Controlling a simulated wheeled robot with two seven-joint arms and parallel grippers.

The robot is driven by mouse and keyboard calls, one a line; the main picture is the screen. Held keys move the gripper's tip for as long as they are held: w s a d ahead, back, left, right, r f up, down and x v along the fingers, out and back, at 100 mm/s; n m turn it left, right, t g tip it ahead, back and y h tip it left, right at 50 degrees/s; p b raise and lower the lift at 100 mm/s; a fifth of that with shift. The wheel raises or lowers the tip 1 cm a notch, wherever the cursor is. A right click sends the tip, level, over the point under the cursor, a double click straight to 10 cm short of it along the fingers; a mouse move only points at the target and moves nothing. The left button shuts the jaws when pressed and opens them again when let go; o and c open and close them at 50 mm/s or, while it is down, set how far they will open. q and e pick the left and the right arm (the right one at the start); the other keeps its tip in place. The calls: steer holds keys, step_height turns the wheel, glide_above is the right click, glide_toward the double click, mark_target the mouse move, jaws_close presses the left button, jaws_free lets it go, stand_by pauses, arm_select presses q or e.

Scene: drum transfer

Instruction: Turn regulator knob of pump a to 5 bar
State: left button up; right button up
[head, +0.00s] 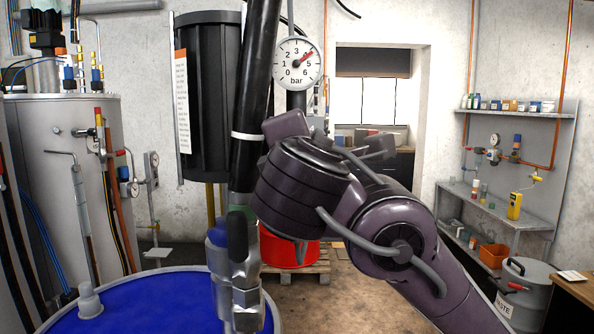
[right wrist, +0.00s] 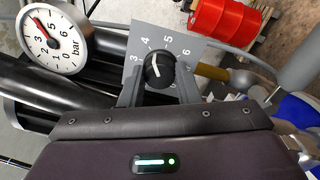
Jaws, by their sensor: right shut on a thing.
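The regulator knob (right wrist: 158,71) is a small black knob with a white mark, on a grey plate (right wrist: 190,38) with a printed scale. It shows in the right wrist view; in the head view my right arm hides it. The mark points up-left, near the 4. My right gripper (right wrist: 158,88) is shut on the knob, one finger on each side. The pressure gauge (head: 298,64) has a white face marked 0 to 6 bar. Its red needle points between 4 and 5; the gauge also shows in the right wrist view (right wrist: 57,40). My left gripper is out of view.
A black tube (head: 251,110) stands left of my right arm, above metal fittings (head: 240,290) and a blue drum (head: 150,300). A red drum (head: 275,248) stands on a pallet behind. Shelves (head: 510,113) and a grey waste bin (head: 525,285) are at the right.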

steer(key=shift+f+m+b, duration=0.15)
steer(key=shift+m+b, duration=2.6)
steer(key=shift+m, duration=0.65)
steer(key=o, duration=1)
steer(key=shift+c, duration=0.2)
steer(key=s+b, duration=0.2)
steer(key=s, duration=0.5)
steer(key=shift+s, duration=0.4)
